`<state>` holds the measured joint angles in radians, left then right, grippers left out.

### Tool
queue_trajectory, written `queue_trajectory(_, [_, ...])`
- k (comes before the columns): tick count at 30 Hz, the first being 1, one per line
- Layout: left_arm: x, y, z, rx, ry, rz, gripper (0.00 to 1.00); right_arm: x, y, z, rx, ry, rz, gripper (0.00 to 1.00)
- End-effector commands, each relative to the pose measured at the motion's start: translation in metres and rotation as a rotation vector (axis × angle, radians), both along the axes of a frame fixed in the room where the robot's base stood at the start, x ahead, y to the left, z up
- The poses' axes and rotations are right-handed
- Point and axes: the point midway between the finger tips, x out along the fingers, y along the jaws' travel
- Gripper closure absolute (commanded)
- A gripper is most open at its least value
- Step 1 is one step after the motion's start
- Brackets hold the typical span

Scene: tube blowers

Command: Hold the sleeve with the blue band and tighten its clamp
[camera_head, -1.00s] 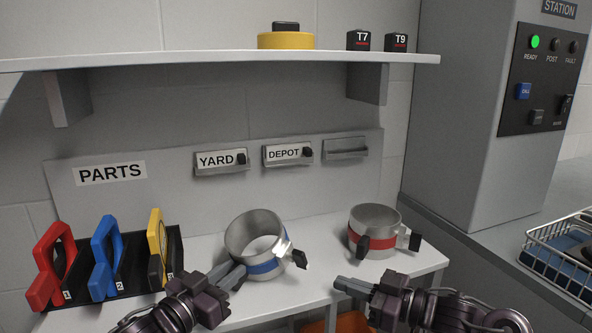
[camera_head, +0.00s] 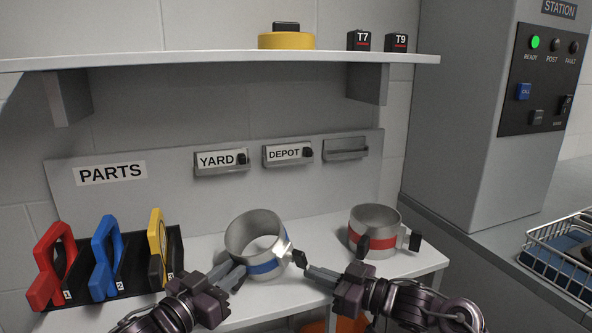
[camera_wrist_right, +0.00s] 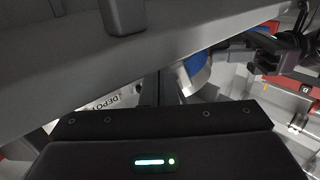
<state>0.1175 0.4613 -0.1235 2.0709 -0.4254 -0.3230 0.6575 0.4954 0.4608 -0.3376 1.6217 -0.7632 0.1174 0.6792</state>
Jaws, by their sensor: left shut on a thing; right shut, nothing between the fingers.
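The sleeve with the blue band (camera_head: 255,235) is a metal ring on the white bench, leaning a little in the head view. Its blue band also shows in the right wrist view (camera_wrist_right: 199,63). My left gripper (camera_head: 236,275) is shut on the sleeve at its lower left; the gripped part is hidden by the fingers. The clamp's black lever (camera_head: 299,258) sticks out at the sleeve's right. My right gripper (camera_head: 308,275) is shut and empty, its fingertips just below and beside that lever. I cannot tell whether they touch it.
A sleeve with a red band (camera_head: 374,230) stands close to the right, behind my right gripper. A black rack (camera_head: 127,283) with red, blue and yellow parts is at left. A wire basket (camera_head: 560,262) is at far right. A shelf (camera_head: 220,60) runs above.

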Motion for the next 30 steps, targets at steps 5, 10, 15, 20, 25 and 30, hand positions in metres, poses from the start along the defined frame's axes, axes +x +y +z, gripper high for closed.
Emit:
queue_trajectory(5, [0.0,0.0,0.002,-0.003,-0.004,0.0,1.0,0.0,0.0,0.0,0.0,0.0,0.0,1.0])
queue_trajectory(10, [0.0,0.0,0.002,-0.002,-0.003,0.0,1.0,-0.001,0.0,0.001,0.0,0.0,0.0,1.0])
queue_trajectory(15, [0.0,0.0,0.002,-0.002,-0.003,0.0,1.0,-0.001,0.0,0.003,0.0,0.0,0.0,1.0])
queue_trajectory(20, [0.0,0.0,0.002,-0.002,-0.003,0.0,1.0,-0.002,0.001,0.005,0.001,-0.001,0.0,1.0])
queue_trajectory(25, [0.0,0.0,0.001,-0.002,-0.003,0.0,1.0,-0.003,0.001,0.008,0.002,-0.001,0.001,1.0])
queue_trajectory(30, [0.0,0.0,0.001,0.0,-0.001,0.0,1.0,-0.004,0.002,0.01,0.002,-0.002,0.001,1.0])
